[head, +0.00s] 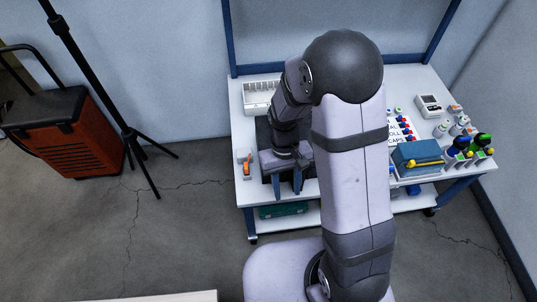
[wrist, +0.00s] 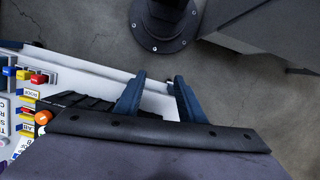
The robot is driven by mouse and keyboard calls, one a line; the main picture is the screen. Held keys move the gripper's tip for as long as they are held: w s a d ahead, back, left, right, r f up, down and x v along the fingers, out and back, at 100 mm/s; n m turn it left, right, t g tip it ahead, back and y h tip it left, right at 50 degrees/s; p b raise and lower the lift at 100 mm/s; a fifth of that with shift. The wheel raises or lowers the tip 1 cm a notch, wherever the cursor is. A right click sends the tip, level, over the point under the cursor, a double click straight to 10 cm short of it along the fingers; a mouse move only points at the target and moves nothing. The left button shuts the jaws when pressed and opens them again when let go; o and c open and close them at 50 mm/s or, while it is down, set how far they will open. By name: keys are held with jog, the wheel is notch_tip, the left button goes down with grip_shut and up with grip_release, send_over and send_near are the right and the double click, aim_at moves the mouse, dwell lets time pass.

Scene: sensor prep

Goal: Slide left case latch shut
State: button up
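A dark case (head: 263,134) lies on the white table, mostly hidden behind my arm in the head view. Its left latch cannot be made out in either view. My gripper (head: 287,188) is over the table's front edge, by the near side of the case. Its two blue fingers are spread apart with nothing between them. The wrist view also shows the open fingers (wrist: 159,95), with a black ridged part (wrist: 75,100), possibly of the case, to their left. Whether a finger touches the case cannot be told.
The white table (head: 308,188) has a white compartment tray (head: 260,94) at the back left and an orange-handled tool (head: 247,168) at the front left. A blue box (head: 415,160), vials and a meter (head: 428,105) crowd the right. A tripod (head: 133,140) stands left of the table.

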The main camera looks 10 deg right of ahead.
jog(key=w+a+t, duration=0.1)
jog(key=w, duration=0.4)
jog(key=w+a+r+t, duration=0.1)
jog(key=w, duration=0.5)
jog(key=w+a+m+t, duration=0.1)
jog(key=w, duration=0.4)
jog(key=shift+w+r, duration=0.2)
jog(key=shift+r, duration=0.1)
jog(key=shift+m, duration=0.3)
jog(key=shift+s+f, duration=0.1)
jog(key=shift+f, duration=0.1)
jog(key=shift+f+p, duration=0.7)
jog(key=shift+f, duration=2.8)
